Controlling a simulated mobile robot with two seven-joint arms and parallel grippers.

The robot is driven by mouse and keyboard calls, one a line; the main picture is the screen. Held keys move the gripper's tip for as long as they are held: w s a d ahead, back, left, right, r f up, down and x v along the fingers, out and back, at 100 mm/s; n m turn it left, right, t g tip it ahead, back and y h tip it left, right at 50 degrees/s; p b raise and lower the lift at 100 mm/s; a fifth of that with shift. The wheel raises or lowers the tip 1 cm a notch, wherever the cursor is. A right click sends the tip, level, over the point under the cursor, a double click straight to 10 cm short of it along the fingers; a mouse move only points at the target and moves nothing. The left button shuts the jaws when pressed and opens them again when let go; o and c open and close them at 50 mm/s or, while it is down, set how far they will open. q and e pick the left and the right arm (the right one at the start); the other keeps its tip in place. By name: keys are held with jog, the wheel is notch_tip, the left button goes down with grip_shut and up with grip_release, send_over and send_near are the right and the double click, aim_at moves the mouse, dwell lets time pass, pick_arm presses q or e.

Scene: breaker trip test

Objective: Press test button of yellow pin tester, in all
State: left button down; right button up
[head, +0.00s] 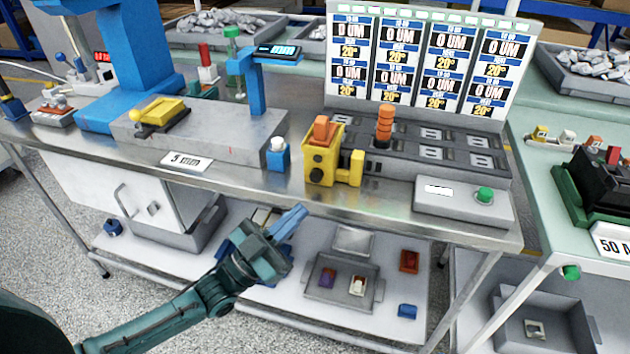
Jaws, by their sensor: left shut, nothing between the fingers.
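A yellow device (321,168) with an orange top piece and dark round spots on its front stands near the front edge of the steel bench; I take it to be the yellow pin tester. A smaller yellow part adjoins its right side. I cannot tell which part is its test button. My left gripper (298,214) is shut and empty, below and left of the tester, in front of the bench edge and apart from the tester. My right gripper is out of view.
A small blue box with a white top (278,157) stands left of the tester. A grey box with a green button (485,195) is at the bench's right front. A dark panel (430,150) holds an orange stack. The lower shelf has a grey tray (318,292).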

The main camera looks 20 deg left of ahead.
aim_at(305, 203)
pick_arm(q)
jog(key=w+b, duration=0.1)
jog(key=w, duration=0.1)
jog(key=w+b, duration=0.1)
jog(key=w, duration=0.1)
jog(key=shift+w+d+f, duration=0.1)
jog(key=shift+w+f, duration=0.1)
jog(key=shift+w, duration=0.2)
jog(key=shift+w+b, duration=0.45)
jog(key=shift+w, duration=0.15)
jog(key=shift+w+r, duration=0.15)
jog(key=shift+w, duration=0.05)
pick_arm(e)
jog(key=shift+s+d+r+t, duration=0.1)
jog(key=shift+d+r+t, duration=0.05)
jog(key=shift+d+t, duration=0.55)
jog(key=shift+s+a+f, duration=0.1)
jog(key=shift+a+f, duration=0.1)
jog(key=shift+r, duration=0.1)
pick_arm(q)
jog(key=shift+w+b, duration=0.3)
jog(key=shift+r, duration=0.1)
